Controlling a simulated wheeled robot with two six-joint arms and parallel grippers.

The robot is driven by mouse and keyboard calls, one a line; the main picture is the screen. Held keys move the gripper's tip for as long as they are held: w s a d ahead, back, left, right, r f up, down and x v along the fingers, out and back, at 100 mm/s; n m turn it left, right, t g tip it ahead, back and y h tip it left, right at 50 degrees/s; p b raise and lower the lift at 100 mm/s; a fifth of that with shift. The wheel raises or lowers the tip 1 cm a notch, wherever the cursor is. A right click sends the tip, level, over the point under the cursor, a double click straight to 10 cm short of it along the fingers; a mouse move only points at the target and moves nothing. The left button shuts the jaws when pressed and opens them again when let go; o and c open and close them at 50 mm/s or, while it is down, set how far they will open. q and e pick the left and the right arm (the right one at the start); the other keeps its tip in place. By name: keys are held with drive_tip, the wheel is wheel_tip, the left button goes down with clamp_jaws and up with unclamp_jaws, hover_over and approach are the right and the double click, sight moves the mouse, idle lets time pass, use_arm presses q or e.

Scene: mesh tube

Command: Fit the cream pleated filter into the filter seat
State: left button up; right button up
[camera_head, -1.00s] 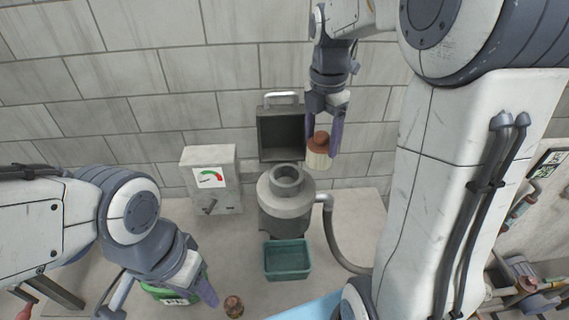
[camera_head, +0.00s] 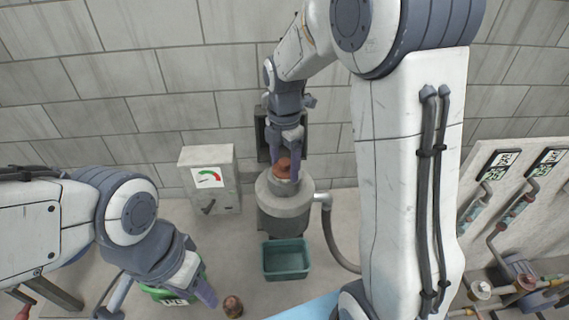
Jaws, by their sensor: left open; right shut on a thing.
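The cream pleated filter (camera_head: 284,178) has a brown cap on top and is in my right gripper (camera_head: 286,164). My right gripper is shut on it, directly over the opening of the grey round housing (camera_head: 285,208), which looks like the filter seat. The lower part of the filter is hidden at the opening, so I cannot tell how deep it sits. The open lid (camera_head: 262,137) stands behind the housing, mostly covered by my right gripper. My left gripper (camera_head: 200,297) is open and empty, low at the left, beside a second brown-capped piece (camera_head: 233,306) on the bench.
A teal tray (camera_head: 286,260) stands in front of the housing. A green container (camera_head: 180,292) is partly behind my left gripper. Pipework is at far right.

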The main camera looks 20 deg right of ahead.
drive_tip(key=shift+f, duration=0.1)
drive_tip(key=shift+f, duration=0.15)
drive_tip(key=o, duration=1.3)
